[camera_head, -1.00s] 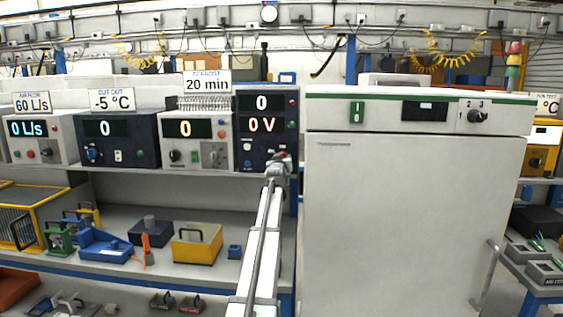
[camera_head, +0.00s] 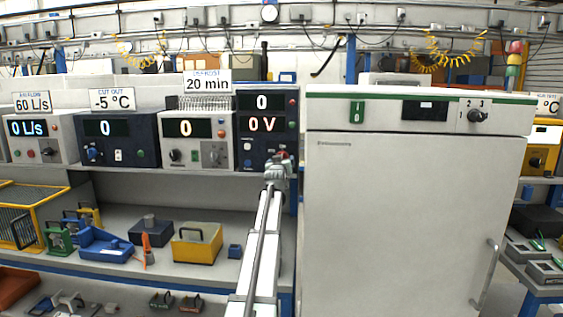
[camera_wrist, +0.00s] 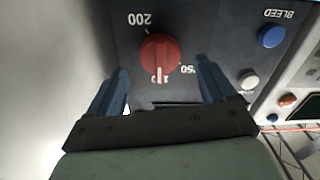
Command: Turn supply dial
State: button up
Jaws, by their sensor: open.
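The supply unit (camera_head: 243,128) is a dark blue box on the shelf; its displays read 0 and 0 V. Its red dial (camera_wrist: 160,58) shows in the wrist view, with a white pointer line facing the bottom of the picture. Scale figures, including 200, surround it; one near the pointer is partly covered. My gripper (camera_wrist: 162,72) is open, with one blue finger on each side of the dial and visible gaps between. In the head view my gripper (camera_head: 277,168) is in front of the unit's lower right part and largely hides the dial there.
A large white cabinet (camera_head: 405,220) stands close on the right. Other instruments (camera_head: 196,141) line the shelf leftward.

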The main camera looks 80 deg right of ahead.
jog(key=a, duration=1)
jog(key=shift+a, duration=0.3)
